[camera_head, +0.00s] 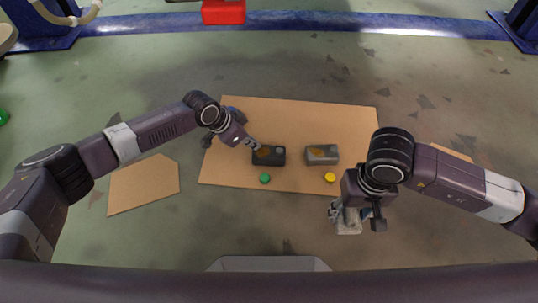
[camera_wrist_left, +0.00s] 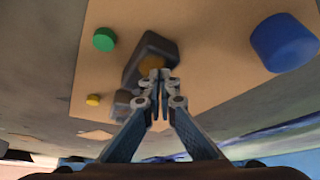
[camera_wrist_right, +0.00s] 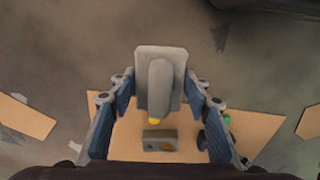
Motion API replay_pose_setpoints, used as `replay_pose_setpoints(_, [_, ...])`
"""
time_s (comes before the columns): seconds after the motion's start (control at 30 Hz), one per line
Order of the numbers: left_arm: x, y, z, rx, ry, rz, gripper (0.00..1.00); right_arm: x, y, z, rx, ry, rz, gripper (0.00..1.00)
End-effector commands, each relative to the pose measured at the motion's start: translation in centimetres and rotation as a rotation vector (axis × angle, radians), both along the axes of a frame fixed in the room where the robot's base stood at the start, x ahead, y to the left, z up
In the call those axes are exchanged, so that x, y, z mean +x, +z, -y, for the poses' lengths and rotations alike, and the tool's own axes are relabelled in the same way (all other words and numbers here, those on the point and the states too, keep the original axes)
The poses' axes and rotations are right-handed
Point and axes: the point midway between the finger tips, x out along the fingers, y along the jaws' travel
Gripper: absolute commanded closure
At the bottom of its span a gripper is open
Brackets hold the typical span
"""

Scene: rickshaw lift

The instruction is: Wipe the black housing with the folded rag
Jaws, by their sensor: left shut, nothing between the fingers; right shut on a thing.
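The black housing (camera_head: 268,160) lies on a cardboard sheet, with a brown patch on its top. It also shows in the left wrist view (camera_wrist_left: 158,45). My left gripper (camera_head: 257,146) is shut and empty, its tips at the housing; I cannot tell whether they touch it. It also shows in the left wrist view (camera_wrist_left: 160,78). My right gripper (camera_head: 357,212) is shut on a light grey piece with a raised ridge, apparently the folded rag (camera_wrist_right: 160,90). The rag (camera_head: 348,224) is off the sheet's near right edge, apart from the black housing.
A grey housing (camera_head: 322,154) with a brown patch sits right of the black one. A green cap (camera_head: 265,178) and yellow cap (camera_head: 330,177) lie in front. A blue cylinder (camera_wrist_left: 284,42) stands on the cardboard sheet (camera_head: 300,112). The sheet's far right is clear.

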Motion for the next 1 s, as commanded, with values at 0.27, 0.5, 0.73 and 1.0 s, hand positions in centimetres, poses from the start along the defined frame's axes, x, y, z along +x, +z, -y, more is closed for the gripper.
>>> replay_pose_setpoints(0.27, [0.0, -0.7, 0.0, 0.0, 0.001, 0.0, 1.0, 0.0, -0.4, 0.0, 0.0, 0.0, 0.0, 0.75])
replay_pose_setpoints(0.5, [0.0, -1.1, 0.0, 0.0, 0.001, 0.0, 1.0, 0.0, -0.6, 0.0, 0.0, 0.0, 0.0, 0.75])
replay_pose_setpoints(0.73, [0.0, -1.6, 0.0, -0.001, 0.0, 0.001, 1.0, 0.0, -0.9, 0.0, 0.0, 0.0, 0.0, 0.75])
replay_pose_setpoints(1.0, [0.0, -2.1, 0.0, -0.001, 0.0, 0.001, 1.0, 0.0, -1.2, 0.0, 0.0, 0.0, 0.0, 0.75])
